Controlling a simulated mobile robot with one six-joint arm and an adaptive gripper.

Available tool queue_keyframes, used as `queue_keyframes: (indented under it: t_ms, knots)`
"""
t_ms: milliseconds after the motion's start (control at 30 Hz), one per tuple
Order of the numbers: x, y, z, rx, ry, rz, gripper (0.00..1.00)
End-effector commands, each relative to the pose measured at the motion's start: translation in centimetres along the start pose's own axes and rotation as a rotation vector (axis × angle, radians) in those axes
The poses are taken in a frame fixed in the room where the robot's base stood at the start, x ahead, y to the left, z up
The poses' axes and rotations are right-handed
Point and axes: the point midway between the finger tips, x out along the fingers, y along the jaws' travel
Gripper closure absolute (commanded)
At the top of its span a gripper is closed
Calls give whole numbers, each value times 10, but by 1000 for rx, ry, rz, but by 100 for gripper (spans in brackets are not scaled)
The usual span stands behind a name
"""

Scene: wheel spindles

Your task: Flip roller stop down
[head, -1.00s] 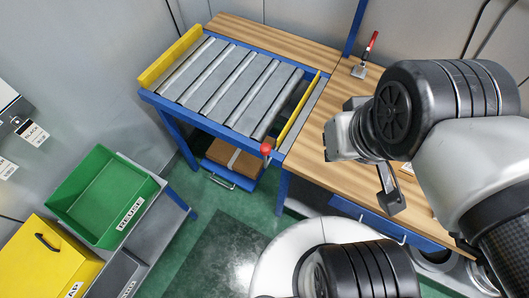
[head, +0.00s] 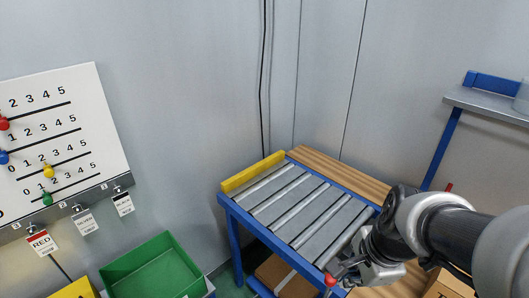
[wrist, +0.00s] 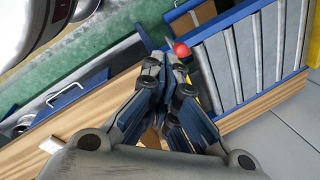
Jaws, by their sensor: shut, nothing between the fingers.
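The roller stop is a yellow bar with a red ball knob (head: 330,281) at its front end, on the right end of the roller table (head: 300,204). In the head view my gripper and arm hide most of the bar. My gripper (wrist: 166,62) is shut and empty, beside the knob. I cannot tell whether it touches the knob or how far the bar is tilted.
A wooden bench top (wrist: 60,120) adjoins the roller table. A fixed yellow rail (head: 252,172) edges the table's far left end. A cardboard box (head: 285,277) sits below the rollers. A green bin (head: 152,268) stands left, under a numbered board (head: 60,140) on the wall.

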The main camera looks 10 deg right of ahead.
Motion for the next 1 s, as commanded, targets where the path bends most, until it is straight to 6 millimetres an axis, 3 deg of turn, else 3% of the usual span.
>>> queue_keyframes:
  t_ms: [300, 500, 1000]
  knots:
    - [47, 0, -45, 681, -17, 62, 100]
    - [66, 3, -65, 969, -14, 83, 100]
    - [74, 4, -68, 1028, -13, 87, 100]
